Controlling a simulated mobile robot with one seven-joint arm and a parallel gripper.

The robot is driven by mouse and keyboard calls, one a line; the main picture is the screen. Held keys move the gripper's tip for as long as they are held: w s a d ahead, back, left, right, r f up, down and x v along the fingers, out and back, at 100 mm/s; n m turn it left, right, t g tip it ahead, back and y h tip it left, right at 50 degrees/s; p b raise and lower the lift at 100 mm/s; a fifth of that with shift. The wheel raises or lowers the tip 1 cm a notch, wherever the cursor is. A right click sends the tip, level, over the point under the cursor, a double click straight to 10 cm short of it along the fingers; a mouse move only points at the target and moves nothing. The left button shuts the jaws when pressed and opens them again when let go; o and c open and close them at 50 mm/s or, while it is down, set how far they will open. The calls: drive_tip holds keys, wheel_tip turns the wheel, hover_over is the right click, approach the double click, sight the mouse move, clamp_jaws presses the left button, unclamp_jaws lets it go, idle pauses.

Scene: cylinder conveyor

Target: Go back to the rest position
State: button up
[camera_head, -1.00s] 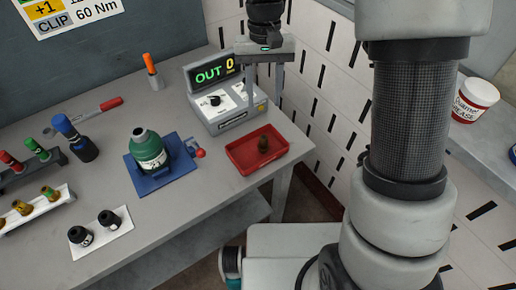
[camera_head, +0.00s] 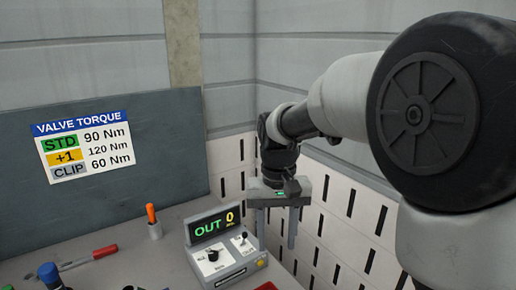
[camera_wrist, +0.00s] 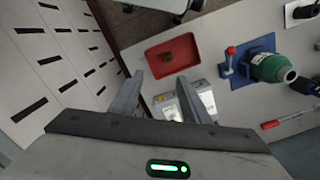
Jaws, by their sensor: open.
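My gripper (camera_head: 276,226) hangs fingers down beside the control box, near the perforated wall panel. Its two fingers are apart with nothing between them. In the wrist view my gripper (camera_wrist: 166,97) is also open and empty, above the bench edge and the control box. My arm comes in from the right in the head view and holds the gripper above the bench.
The control box (camera_head: 226,262) reads OUT 0. A red tray (camera_wrist: 172,60) holds a small dark piece. A green bottle (camera_wrist: 272,68) sits in a blue fixture (camera_wrist: 240,62) with a red-knobbed lever. An orange-handled tool (camera_head: 151,214) stands in a cup. A torque sign (camera_head: 85,145) hangs behind.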

drive_tip(key=s+d+r+t, duration=0.3)
drive_tip(key=s+d, duration=0.2)
drive_tip(key=s, duration=0.3)
drive_tip(key=s+d+r+t, duration=0.3)
drive_tip(key=s+d, duration=0.2)
drive_tip(key=s, duration=0.4)
drive_tip(key=shift+r+m, duration=0.3)
drive_tip(key=shift+r, duration=0.1)
idle(0.4)
